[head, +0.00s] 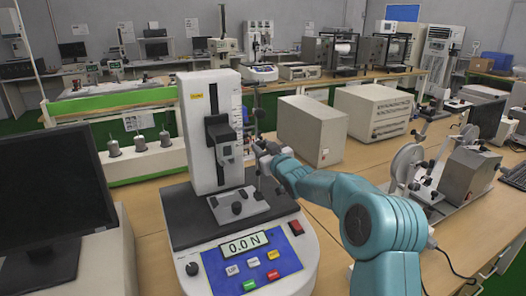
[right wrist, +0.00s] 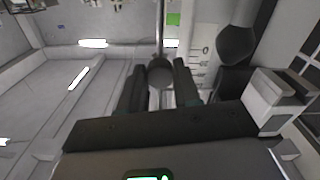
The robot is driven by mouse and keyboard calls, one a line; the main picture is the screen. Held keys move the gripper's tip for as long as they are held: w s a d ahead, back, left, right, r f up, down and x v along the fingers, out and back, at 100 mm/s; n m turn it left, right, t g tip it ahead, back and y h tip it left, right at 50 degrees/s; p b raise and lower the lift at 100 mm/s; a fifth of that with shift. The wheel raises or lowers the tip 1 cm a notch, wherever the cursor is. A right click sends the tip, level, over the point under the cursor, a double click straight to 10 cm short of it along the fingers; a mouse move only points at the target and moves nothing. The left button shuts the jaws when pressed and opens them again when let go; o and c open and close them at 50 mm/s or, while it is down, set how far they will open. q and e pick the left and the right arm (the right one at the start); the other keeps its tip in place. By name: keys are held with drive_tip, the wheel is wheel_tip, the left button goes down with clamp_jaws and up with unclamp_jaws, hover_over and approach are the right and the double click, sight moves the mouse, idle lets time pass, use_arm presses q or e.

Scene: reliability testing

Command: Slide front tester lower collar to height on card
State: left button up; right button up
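The front tester (head: 203,130) is a white column on a dark-topped base, with a display (head: 244,243) reading 0.0 N. A thin vertical rod stands right of the column, with a dark upper collar (head: 258,113) on it. My right gripper (head: 263,152) is at the rod below that collar. In the right wrist view its two dark fingers (right wrist: 160,82) flank a round dark collar (right wrist: 160,71), apparently the lower one. The collar fills the gap and the fingers look shut on it. In the head view the gripper mostly hides this collar. I cannot make out the height card. My left gripper is out of view.
A dark monitor (head: 58,170) stands left of the tester. Beige boxes (head: 312,130) stand behind and right of it. Another machine with a white disc (head: 408,163) is at the right. Some bare wooden bench (head: 150,230) shows beside the tester.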

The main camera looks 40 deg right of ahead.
drive_tip(key=o, duration=0.4)
drive_tip(key=shift+c, duration=0.2)
drive_tip(key=shift+s, duration=0.1)
drive_tip(key=b+v, duration=0.4)
drive_tip(key=v, duration=1.2)
drive_tip(key=shift+s, duration=0.15)
